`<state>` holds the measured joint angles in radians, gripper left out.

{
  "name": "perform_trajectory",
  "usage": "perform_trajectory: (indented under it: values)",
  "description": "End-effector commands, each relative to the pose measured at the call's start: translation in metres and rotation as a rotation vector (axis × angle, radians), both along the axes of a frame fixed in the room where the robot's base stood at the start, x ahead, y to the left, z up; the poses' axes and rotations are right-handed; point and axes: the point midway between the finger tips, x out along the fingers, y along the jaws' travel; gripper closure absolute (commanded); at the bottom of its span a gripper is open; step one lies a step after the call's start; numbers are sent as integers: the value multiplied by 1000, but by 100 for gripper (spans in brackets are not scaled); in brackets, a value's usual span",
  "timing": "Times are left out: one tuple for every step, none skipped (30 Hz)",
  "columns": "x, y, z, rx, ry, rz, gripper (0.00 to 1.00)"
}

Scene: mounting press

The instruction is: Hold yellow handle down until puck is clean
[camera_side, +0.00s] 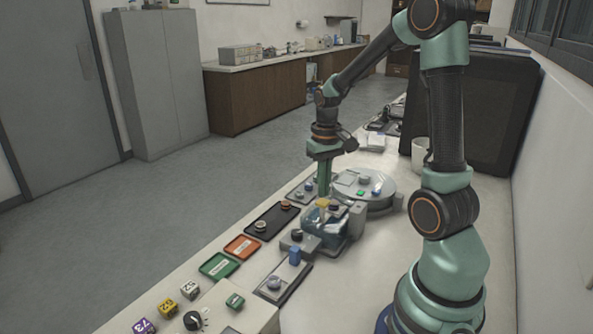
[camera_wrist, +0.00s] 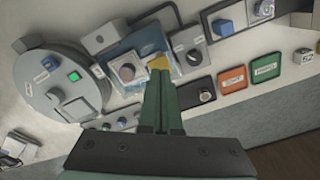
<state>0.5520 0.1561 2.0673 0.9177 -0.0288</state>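The yellow handle (camera_side: 322,203) sits on a blue, clear-walled washing unit (camera_side: 325,222); it also shows in the wrist view (camera_wrist: 158,62). My gripper (camera_side: 324,192) points straight down, its green fingers together, with the tips at the handle. In the wrist view the fingertips (camera_wrist: 160,74) overlap the handle's near edge; contact looks likely, but pressing depth cannot be told.
A round grey machine (camera_wrist: 55,85) with a green-lit button stands beside the unit. A black tray (camera_side: 272,223) with small pucks, an orange tray (camera_side: 242,247) and a green tray (camera_side: 219,265) line the bench edge. Labelled cubes (camera_side: 167,307) stand at the front.

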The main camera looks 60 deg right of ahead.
Motion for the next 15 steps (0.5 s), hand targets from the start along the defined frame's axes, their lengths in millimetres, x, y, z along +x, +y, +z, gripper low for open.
perform_trajectory:
  values:
    - [0, 0, -2, 0, 1, 0, 100]
    - [0, 0, -3, 0, 1, 0, 100]
    - [0, 0, -4, 0, 1, 0, 100]
    - [0, 0, -5, 0, 1, 0, 100]
    - [0, 0, -6, 0, 1, 0, 100]
    - [0, 0, -7, 0, 1, 0, 100]
    - [0, 0, -8, 0, 1, 0, 100]
    - [0, 0, -9, 0, 1, 0, 100]
    - [0, 0, -10, 1, 2, 0, 100]
    - [0, 0, -11, 1, 2, 0, 100]
    - [0, 0, -12, 0, 1, 0, 100]
    - [0, 0, -14, 0, 1, 0, 100]
    - [0, 0, -15, 0, 1, 0, 100]
    - [0, 0, -16, 1, 2, 0, 100]
    - [0, 0, -17, 1, 2, 0, 100]
